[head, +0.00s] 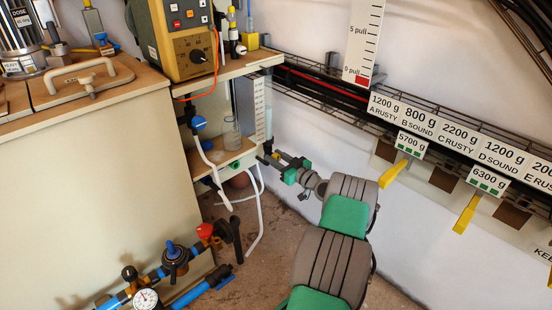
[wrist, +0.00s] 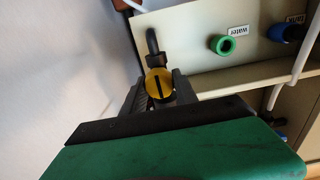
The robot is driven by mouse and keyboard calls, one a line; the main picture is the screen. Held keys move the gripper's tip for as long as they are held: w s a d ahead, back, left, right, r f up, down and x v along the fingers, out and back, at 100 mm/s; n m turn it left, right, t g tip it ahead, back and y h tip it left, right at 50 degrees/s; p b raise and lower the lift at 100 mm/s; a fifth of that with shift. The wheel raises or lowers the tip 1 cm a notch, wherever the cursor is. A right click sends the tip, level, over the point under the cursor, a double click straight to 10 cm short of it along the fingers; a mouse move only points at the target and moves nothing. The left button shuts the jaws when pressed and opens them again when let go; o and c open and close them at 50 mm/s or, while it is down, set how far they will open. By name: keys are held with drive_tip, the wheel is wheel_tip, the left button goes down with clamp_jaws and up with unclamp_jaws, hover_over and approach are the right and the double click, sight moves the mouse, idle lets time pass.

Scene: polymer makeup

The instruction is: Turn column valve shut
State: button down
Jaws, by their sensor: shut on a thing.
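The clear, scaled column (head: 268,108) stands upright at the shelf's right edge in the head view. My gripper (head: 274,157) is at its foot, reaching in from the right. In the wrist view, my gripper (wrist: 160,92) is shut on the column valve's round yellow knob (wrist: 158,82), with one dark finger on each side. The knob's dark slot runs nearly upright in that picture. A dark bent pipe (wrist: 152,42) rises behind the knob. In the head view the fingers hide most of the valve.
A green port (wrist: 222,45) marked "water" and a blue port (wrist: 284,31) are on the beige panel beside my gripper. A glass beaker (head: 231,134) stands on the small shelf (head: 212,160). White hoses (head: 257,205) hang below. The wall is close on the right.

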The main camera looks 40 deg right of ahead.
drive_tip(key=m, duration=0.4)
drive_tip(key=shift+m, duration=0.3)
drive_tip(key=c, duration=1)
unclamp_jaws()
drive_tip(key=shift+d, duration=0.1)
drive_tip(key=s+p, duration=0.2)
drive_tip(key=s, duration=0.5)
drive_tip(key=shift+s+p, duration=0.4)
